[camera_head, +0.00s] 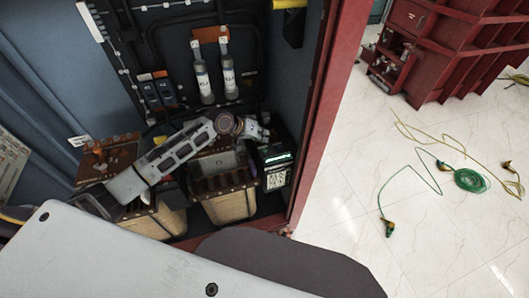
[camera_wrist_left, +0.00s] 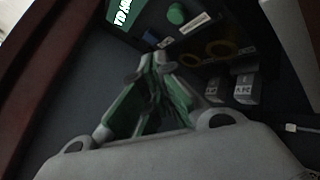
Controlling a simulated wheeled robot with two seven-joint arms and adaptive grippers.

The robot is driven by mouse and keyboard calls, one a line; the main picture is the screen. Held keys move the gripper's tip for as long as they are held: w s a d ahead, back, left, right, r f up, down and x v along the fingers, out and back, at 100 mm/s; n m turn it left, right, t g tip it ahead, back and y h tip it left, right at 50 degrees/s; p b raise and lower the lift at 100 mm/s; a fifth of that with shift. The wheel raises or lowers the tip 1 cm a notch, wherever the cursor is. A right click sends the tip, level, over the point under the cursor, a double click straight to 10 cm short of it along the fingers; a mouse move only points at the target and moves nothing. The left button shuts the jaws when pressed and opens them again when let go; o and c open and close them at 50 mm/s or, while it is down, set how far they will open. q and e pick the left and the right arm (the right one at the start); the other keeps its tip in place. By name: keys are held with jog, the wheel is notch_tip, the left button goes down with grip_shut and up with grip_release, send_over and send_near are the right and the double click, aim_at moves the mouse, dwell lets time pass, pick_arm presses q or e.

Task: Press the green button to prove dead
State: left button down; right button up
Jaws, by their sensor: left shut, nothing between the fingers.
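The green button (camera_wrist_left: 176,14) is a round knob on a dark panel near the top of the left wrist view. A lit green display (camera_wrist_left: 122,12) is to its left; the display also shows in the head view (camera_head: 278,158) on a small black device. My left gripper (camera_wrist_left: 150,66) is shut and empty, with its tips below the button in the wrist picture and apart from it. In the head view my left gripper (camera_head: 262,134) is over the back of the device. The button cannot be made out in the head view. My right gripper is out of view.
Labelled grey blocks (camera_wrist_left: 246,88) and yellow rings (camera_wrist_left: 221,48) sit right of my fingers. Two grey cylinders (camera_head: 203,82) hang on the cabinet's back wall. Wooden-sided transformers (camera_head: 228,206) stand left of the device. The red cabinet edge (camera_head: 316,125) is close on the right.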

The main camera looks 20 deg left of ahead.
aim_at(263, 149)
pick_arm(q)
jog(key=shift+f, duration=0.3)
jog(key=shift+f+b, duration=0.55)
jog(key=shift+f, duration=0.7)
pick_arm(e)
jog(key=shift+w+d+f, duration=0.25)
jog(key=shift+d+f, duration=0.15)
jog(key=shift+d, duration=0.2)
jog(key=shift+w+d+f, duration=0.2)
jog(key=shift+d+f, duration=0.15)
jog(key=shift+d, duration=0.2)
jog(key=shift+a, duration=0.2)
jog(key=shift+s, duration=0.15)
pick_arm(q)
jog(key=shift+f, duration=0.4)
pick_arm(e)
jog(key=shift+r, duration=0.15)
